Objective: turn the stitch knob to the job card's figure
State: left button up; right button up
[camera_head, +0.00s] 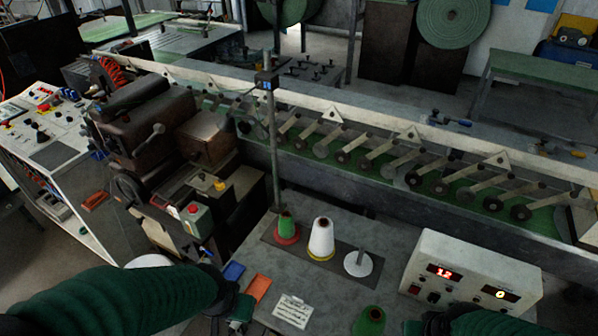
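A white control box (466,262) stands at the right of the grey table. My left gripper (240,309) is left of the card, apart from the box. My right gripper (428,325) is low in front of the box, mostly cut off.
Blue (234,272) and orange (258,288) pieces lie near my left gripper.

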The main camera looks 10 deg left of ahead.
aim_at(110, 145)
jog(key=u, duration=1.5)
